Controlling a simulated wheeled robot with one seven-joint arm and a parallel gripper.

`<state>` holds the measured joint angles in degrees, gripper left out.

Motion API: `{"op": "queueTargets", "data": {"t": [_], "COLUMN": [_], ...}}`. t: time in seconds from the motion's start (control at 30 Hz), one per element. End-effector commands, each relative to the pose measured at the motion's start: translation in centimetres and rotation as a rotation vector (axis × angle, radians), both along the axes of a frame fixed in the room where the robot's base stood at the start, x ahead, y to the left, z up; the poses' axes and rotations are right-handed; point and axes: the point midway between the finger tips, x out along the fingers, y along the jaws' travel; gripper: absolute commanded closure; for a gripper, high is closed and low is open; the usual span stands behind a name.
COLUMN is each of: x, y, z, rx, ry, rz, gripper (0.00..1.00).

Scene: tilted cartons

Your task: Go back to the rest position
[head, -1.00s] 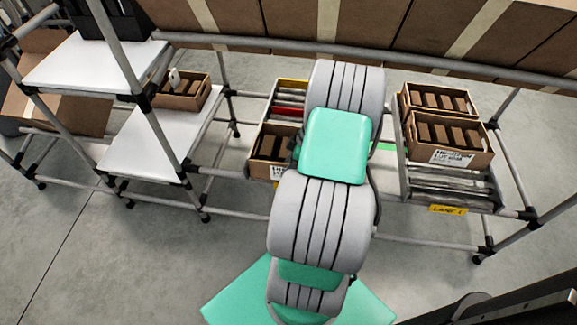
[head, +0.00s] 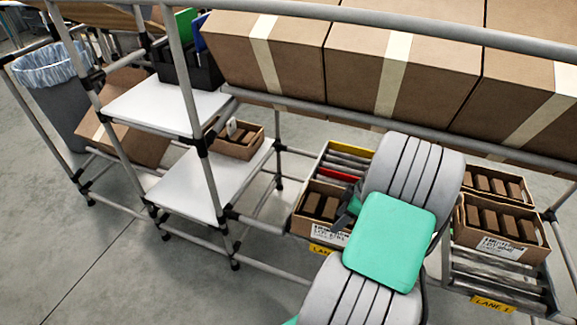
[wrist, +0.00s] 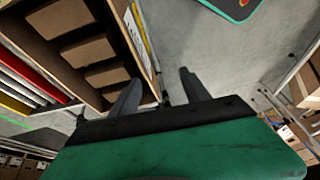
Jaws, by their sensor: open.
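A carton of brown boxes (head: 318,205) on the left lane is just left of the arm.
Cartons (head: 497,228) stand on lane 1 at the right. White shelves (head: 205,184) with a small carton (head: 235,139) are on the left, beside a grey bin (head: 56,95). Large taped boxes (head: 400,65) line the upper rail. The floor at lower left is clear.

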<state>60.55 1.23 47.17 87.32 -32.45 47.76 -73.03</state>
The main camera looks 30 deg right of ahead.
Motion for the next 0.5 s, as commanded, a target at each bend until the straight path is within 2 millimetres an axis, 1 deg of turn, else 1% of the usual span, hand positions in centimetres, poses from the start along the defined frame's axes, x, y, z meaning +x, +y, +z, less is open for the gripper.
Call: {"op": "queueTargets", "data": {"t": [0.07, 0.13, 0.17, 0.2, 0.27, 0.3, 0.33, 0.37, 0.4, 0.5], "x": [1.2, 2.7, 3.4, 4.1, 4.7, 4.7, 4.5, 4.1, 3.2, 0.9], "y": [1.4, 4.0, 5.4, 7.8, 11.6, 14.2, 16.2, 18.1, 20.5, 24.8], "z": [2.6, 6.2, 8.1, 10.7, 14.7, 17.2, 19.1, 20.9, 22.9, 26.3], "rx": [-0.017, -0.041, -0.056, -0.075, -0.107, -0.126, -0.139, -0.149, -0.157, -0.153], "ry": [0.021, 0.056, 0.074, 0.097, 0.12, 0.127, 0.129, 0.126, 0.12, 0.095], "rz": [-0.011, -0.047, -0.07, -0.108, -0.178, -0.23, -0.269, -0.313, -0.37, -0.5], "gripper": [0.45, 0.45, 0.45, 0.45, 0.45, 0.45, 0.45, 0.45, 0.45, 0.45]}}
